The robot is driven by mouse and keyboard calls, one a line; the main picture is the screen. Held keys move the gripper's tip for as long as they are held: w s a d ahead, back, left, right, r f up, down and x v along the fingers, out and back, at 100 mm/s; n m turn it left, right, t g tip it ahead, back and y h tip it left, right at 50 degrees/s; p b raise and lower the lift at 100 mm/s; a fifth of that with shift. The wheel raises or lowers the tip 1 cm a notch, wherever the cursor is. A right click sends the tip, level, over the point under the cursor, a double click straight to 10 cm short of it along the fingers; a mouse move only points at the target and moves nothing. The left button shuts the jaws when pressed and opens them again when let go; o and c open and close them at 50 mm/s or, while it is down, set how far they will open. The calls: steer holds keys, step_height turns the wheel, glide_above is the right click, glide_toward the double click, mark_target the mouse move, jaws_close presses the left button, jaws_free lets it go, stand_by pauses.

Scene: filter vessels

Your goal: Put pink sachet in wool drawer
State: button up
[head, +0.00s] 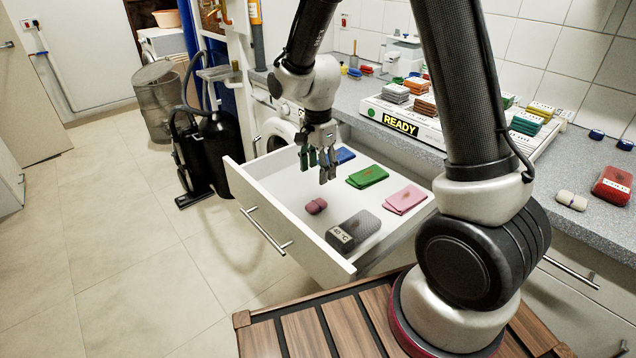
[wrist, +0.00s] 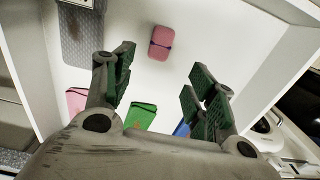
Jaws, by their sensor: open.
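The small pink sachet (head: 316,206), with a dark band across it, lies on the floor of the open white drawer (head: 262,218), near its front wall. It also shows in the wrist view (wrist: 160,43), beyond my fingertips and apart from them. My gripper (head: 318,168) points down over the drawer, above and behind the sachet. Its green-padded fingers are spread, with nothing between them in the wrist view (wrist: 160,78). The drawer also holds a grey box (head: 353,230) labelled 40 °C, a pink packet (head: 405,199), a green packet (head: 367,177) and a blue packet (head: 345,155).
The drawer walls stand around the sachet. A tray marked READY (head: 400,125) with several coloured stacks stands on the counter. A beige sachet (head: 571,200) and a red packet (head: 612,186) lie at the counter's right. A black vacuum cleaner (head: 210,150) stands left of the drawer.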

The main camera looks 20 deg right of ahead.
steer(key=s+d+r+n+t, duration=0.1)
steer(key=s+d+r+n, duration=0.3)
steer(key=r, duration=0.4)
steer(key=s+d+r+n+t, duration=0.1)
steer(key=s+d+r+n, duration=0.3)
steer(key=r, duration=0.5)
steer(key=s+d+r+n+t, duration=0.1)
steer(key=s+d+r+n, duration=0.1)
steer(key=s, duration=0.6)
steer(key=s+d+r+n+t, duration=0.1)
steer(key=s+d+r+n, duration=0.2)
steer(key=s, duration=0.4)
steer(key=shift+s+d+r+n, duration=0.3)
steer(key=shift+s+d, duration=0.05)
steer(key=shift+d, duration=0.25)
steer(key=shift+c, duration=0.2)
